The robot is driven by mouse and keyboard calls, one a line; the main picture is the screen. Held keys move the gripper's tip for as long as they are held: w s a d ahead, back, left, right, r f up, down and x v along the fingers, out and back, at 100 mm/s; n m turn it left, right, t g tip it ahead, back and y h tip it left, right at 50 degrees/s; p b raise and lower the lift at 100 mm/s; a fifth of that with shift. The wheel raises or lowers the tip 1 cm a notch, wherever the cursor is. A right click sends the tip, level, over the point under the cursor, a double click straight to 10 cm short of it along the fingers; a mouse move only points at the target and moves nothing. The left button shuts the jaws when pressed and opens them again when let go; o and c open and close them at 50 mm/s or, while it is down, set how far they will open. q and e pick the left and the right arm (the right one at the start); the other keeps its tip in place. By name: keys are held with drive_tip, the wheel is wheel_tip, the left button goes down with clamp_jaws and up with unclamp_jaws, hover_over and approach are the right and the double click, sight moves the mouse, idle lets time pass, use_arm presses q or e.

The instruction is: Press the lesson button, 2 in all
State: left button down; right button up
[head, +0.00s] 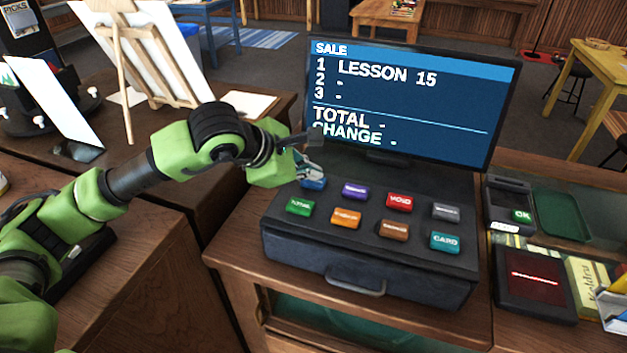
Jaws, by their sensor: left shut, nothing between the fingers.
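The register screen (440,115) shows a sale with "1 LESSON 15"; lines 2 and 3, total and change hold only dashes. The register's dark key panel (330,222) carries two rows of coloured buttons. My left gripper (314,171) is shut and empty, with its tips at the blue button (313,184) at the back left of the panel. The gripper partly covers this button, and its label cannot be read. I cannot tell whether the tips touch it. My right gripper is out of view.
Close by are purple (355,191), red VOID (399,202), grey (446,212), green TOTAL (300,206), orange (346,218), brown (394,230) and teal CARD (444,241) buttons. The screen stands behind the panel. A card terminal (511,205) is to the right, a wooden easel (127,85) at the left.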

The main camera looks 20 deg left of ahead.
sight(311, 182)
use_arm(q)
drive_tip(key=shift+f+b, duration=0.3)
drive_tip(key=shift+b, duration=0.05)
drive_tip(key=shift+r, duration=0.1)
idle(0.5)
drive_tip(key=shift+r+p, duration=0.3)
drive_tip(key=shift+r, duration=0.55)
drive_tip(key=shift+r, duration=0.1)
drive_tip(key=shift+r+p, duration=1.15)
drive_tip(key=shift+r, duration=1.3)
drive_tip(key=shift+f, duration=0.1)
